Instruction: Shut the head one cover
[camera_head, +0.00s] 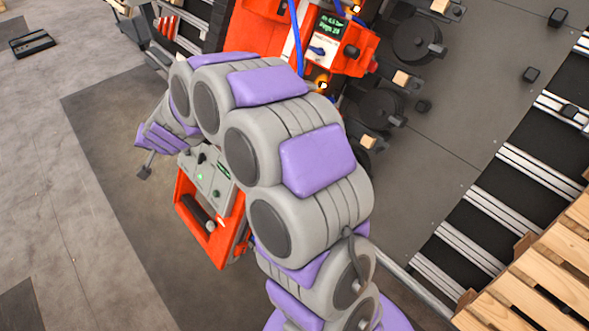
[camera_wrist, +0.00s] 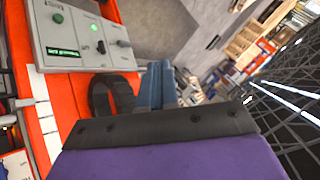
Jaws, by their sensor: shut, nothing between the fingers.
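An orange unit (camera_head: 186,198) with a grey control panel (camera_head: 205,175) stands left of my arm in the head view. A dark bar (camera_head: 197,212) lies in its open orange frame. The wrist view shows a similar grey panel (camera_wrist: 82,42) with a lit green button, and a black curved part (camera_wrist: 110,96) beside it. I cannot tell which part is the head one cover or whether it is open. Part of the unit is hidden behind my arm.
A second orange unit (camera_head: 350,45) with a green display and blue hoses stands behind my arm. The floor (camera_head: 50,130) at left is mostly clear.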

